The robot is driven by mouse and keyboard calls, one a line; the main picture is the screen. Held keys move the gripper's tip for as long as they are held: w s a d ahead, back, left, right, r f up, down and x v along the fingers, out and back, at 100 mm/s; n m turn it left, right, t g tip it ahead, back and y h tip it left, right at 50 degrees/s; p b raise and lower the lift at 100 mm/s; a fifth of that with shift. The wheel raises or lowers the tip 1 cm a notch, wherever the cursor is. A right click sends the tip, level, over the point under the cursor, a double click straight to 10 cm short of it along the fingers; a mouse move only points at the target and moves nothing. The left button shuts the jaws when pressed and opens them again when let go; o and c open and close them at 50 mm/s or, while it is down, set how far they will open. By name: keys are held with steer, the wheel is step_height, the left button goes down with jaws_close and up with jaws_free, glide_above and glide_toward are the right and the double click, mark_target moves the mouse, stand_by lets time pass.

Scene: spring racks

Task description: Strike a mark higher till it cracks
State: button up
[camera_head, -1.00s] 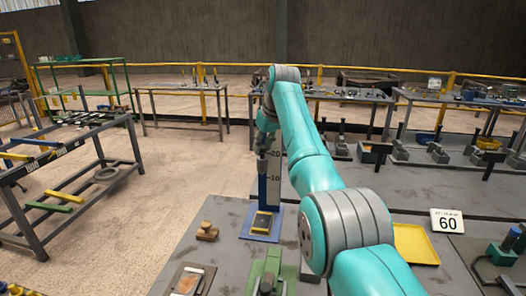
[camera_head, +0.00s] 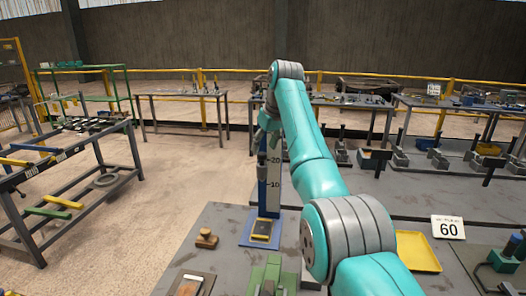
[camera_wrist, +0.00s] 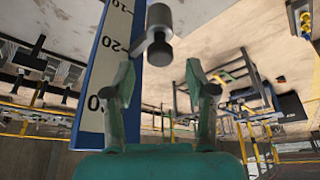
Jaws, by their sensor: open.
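A blue upright post with a white scale (camera_head: 272,185) stands on a blue base with a dark, yellow-edged pad (camera_head: 261,231). The 10 and 20 marks show in the head view. In the wrist view the scale (camera_wrist: 109,62) appears upside down, left of my fingers. My gripper (camera_wrist: 160,75) is open, with one green finger on each side. A grey cylinder with a dark knob (camera_wrist: 159,52) shows beyond and between the fingers, close to the scale; neither finger visibly touches it. In the head view my gripper (camera_head: 268,118) is near the post's top, partly hidden by my arm.
A sign reading 60 (camera_head: 448,227) has small illegible text. A yellow tray (camera_head: 418,252), a brown knobbed block (camera_head: 206,239) and a green device (camera_head: 272,272) are on the grey bench (camera_head: 225,222). A dark rack (camera_head: 88,165) stands left. Open floor lies between.

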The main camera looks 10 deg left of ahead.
steer(key=v, duration=0.9)
